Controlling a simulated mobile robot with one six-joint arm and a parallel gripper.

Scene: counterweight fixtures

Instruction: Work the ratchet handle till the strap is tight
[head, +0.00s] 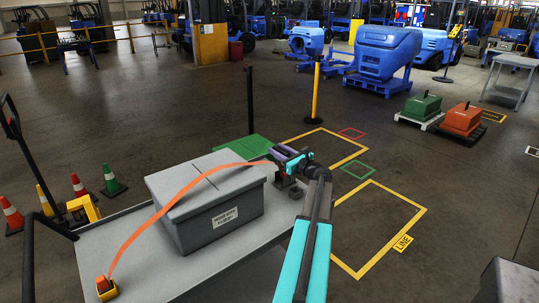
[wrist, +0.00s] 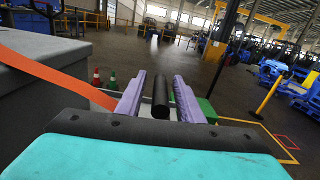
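An orange strap (head: 165,205) arches over a grey lidded box (head: 218,222), standing clear of the lid in a loose bow. Its near end meets a yellow and orange anchor block (head: 105,288). Its far end runs to the ratchet (head: 284,172) at the table's right edge, mostly hidden by my gripper (head: 282,153). In the wrist view my gripper (wrist: 159,76) has its two purple fingers apart, with a black handle bar (wrist: 160,98) between them. Narrow gaps show on both sides of the bar. The strap (wrist: 50,70) also shows at left there.
The box stands on a grey table (head: 130,250) with a dark push rail (head: 30,215) at left. Cones (head: 112,180) stand on the floor beyond. A thin black post (head: 250,100) rises behind the ratchet. Taped floor (head: 380,215) at right is clear.

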